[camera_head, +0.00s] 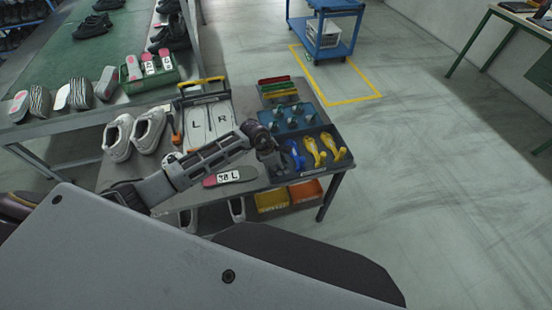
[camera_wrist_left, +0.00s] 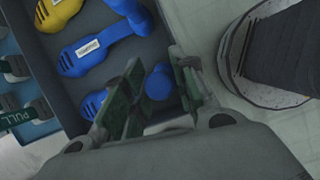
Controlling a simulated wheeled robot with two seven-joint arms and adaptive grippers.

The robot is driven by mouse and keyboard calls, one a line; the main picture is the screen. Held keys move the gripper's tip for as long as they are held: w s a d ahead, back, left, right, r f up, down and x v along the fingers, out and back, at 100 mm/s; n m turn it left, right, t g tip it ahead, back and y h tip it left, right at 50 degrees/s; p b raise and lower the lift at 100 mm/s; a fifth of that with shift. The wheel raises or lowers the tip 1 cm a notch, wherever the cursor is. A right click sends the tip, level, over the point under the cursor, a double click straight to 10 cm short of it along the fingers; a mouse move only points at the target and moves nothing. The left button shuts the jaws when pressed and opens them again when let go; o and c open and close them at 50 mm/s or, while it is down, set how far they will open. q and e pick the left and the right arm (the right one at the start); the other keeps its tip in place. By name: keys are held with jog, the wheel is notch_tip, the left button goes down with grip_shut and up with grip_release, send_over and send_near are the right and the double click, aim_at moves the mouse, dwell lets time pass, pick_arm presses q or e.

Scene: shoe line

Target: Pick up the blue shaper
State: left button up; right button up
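Blue shapers lie in a dark tray (camera_head: 325,136) at the right end of the table. One labelled blue shaper (camera_wrist_left: 105,48) shows clearly in the left wrist view; it also shows in the head view (camera_head: 294,154). A second blue shaper (camera_wrist_left: 158,83) lies nearer the wrist camera, partly hidden by a finger; its rounded end shows between my fingers and its other end to their left. My left gripper (camera_head: 272,163) is open over the tray's left part, its green-padded fingers on either side of that rounded end. Contact cannot be told. My right gripper is not in view.
Yellow shapers (camera_head: 314,152) lie beside the blue ones. A blue rack of grey-green pieces (camera_head: 290,119) stands behind. White shoes (camera_head: 149,130), an L/R board (camera_head: 208,121) and a 38 L insole (camera_head: 229,177) share the table. Yellow and orange bins (camera_head: 305,193) sit below.

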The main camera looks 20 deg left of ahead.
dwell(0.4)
pick_arm(q)
grip_shut()
jog(key=shift+r, duration=0.15)
jog(key=shift+r+b, duration=0.75)
jog(key=shift+r, duration=4.15)
